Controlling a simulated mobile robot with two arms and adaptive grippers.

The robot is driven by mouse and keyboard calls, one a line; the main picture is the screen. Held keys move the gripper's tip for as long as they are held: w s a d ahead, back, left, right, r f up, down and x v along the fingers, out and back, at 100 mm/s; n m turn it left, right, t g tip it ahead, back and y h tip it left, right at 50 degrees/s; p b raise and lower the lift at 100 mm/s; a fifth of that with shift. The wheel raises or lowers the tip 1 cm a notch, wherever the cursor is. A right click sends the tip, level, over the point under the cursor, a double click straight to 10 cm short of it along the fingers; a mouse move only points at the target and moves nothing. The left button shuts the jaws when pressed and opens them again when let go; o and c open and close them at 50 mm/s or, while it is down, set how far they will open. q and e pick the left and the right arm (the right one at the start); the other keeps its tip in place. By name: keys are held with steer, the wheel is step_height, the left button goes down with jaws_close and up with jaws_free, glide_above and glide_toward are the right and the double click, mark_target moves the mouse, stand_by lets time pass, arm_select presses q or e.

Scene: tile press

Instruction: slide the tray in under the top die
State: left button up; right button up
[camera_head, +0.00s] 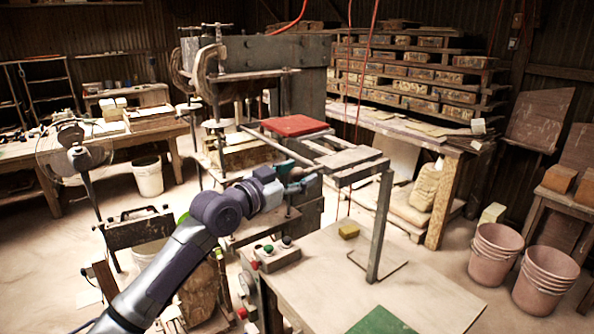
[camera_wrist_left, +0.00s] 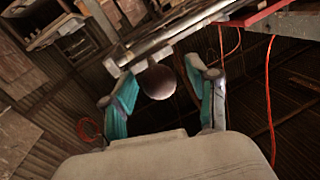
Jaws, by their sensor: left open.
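The tray, a flat red plate (camera_head: 293,125), sits on the metal rails in front of the press, to the right of the opening below the top die (camera_head: 243,75). Its red edge also shows at the upper right of the left wrist view (camera_wrist_left: 250,17). My left gripper (camera_head: 303,178) is open, below the rails and lower than the tray. In the left wrist view, its two teal fingers (camera_wrist_left: 163,92) stand apart on either side of a round dark knob (camera_wrist_left: 158,82). I cannot tell whether they touch it. My right gripper is not in view.
The rails (camera_head: 283,148) run to a metal stand (camera_head: 380,225) on the front table (camera_head: 345,290). A button box (camera_head: 277,254) and a yellow block (camera_head: 348,230) are on that table. Pink buckets (camera_head: 495,253) stand at the right.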

arm_select(q)
jaws_close()
stand_by(0.4)
